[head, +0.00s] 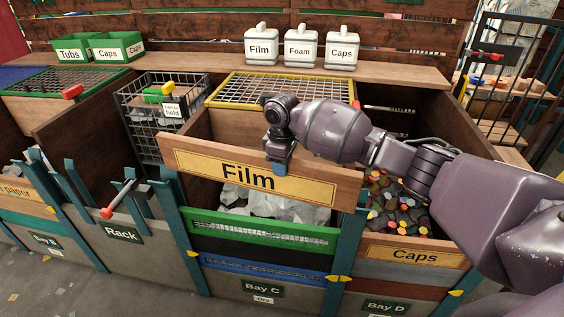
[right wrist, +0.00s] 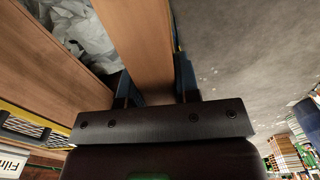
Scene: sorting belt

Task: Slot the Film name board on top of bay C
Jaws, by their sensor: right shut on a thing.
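The Film name board (head: 236,177) is a wooden board with a yellow "Film" label. My right gripper (head: 278,166) is shut on its top edge near the middle. The board is tilted, its left end higher, in front of the upper part of bay C (head: 265,289). In the head view it spans the two teal posts of the bay; I cannot tell whether its ends are in the slots. Below it are a green-framed mesh board, a dark board and a blue-framed one. The board (right wrist: 138,40) also shows between the fingers in the right wrist view. My left gripper is not in view.
Grey-white film scraps (head: 275,204) lie in bay C behind the board. A yellow-framed mesh (head: 285,90) covers the bay's back. Bay D with a Caps board (head: 414,252) stands to the right. The rack (head: 122,233) with a red-handled tool (head: 118,200) is left.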

